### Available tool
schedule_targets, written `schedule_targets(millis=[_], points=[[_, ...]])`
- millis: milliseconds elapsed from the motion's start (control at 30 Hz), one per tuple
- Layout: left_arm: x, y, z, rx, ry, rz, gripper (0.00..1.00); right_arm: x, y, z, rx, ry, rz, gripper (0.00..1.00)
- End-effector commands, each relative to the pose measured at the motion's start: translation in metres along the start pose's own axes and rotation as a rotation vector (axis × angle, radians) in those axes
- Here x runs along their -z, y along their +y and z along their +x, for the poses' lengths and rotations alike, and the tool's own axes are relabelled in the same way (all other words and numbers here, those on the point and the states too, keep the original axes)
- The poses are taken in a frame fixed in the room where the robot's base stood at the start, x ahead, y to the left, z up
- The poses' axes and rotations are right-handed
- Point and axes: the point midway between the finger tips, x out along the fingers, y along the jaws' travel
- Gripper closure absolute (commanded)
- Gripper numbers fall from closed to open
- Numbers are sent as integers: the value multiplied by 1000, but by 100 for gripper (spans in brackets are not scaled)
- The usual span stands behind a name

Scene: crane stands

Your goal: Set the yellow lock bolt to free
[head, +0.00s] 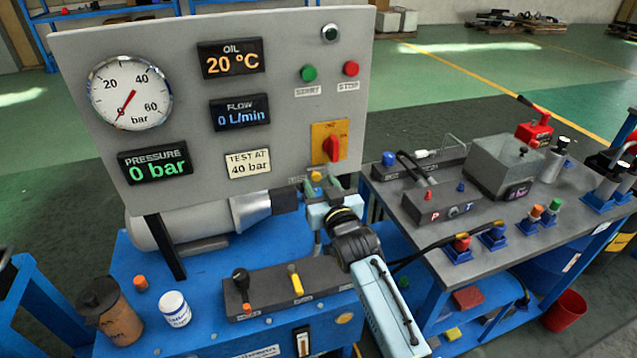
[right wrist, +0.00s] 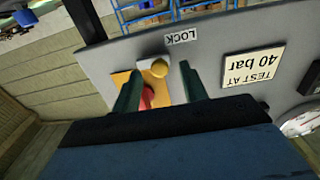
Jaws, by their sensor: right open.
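The yellow lock bolt (head: 316,176) shows as a small round knob at the lower edge of the grey panel, below the red rotary switch (head: 333,148) on its yellow plate. In the right wrist view the bolt (right wrist: 160,69) lies between the two dark green fingers, near the upside-down LOCK label (right wrist: 181,37). My right gripper (head: 322,188) is open around or just in front of the bolt; I cannot tell whether the fingers touch it. In the right wrist view the gripper (right wrist: 161,78) partly hides the red switch. My left gripper is not in view.
A block with a black lever and a yellow lever (head: 296,280) stands below my right arm. A white jar (head: 174,308) and a brown canister (head: 110,312) stand at the left. A side bench (head: 400,203) with a grey box and several coloured fittings stands at the right.

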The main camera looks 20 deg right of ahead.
Motion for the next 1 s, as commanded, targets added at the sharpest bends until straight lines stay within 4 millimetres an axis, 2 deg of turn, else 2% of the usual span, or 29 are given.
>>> schedule_targets(millis=[200,533,833,867,1000], points=[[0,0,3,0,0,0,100,0,0,17,0,0,1,57],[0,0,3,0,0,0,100,0,0,19,0,-1,0,58],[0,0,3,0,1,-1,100,0,0,19,0,-1,0,98],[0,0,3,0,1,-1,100,0,0,19,0,-1,0,100],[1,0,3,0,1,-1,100,0,0,19,0,-1,0,100]])
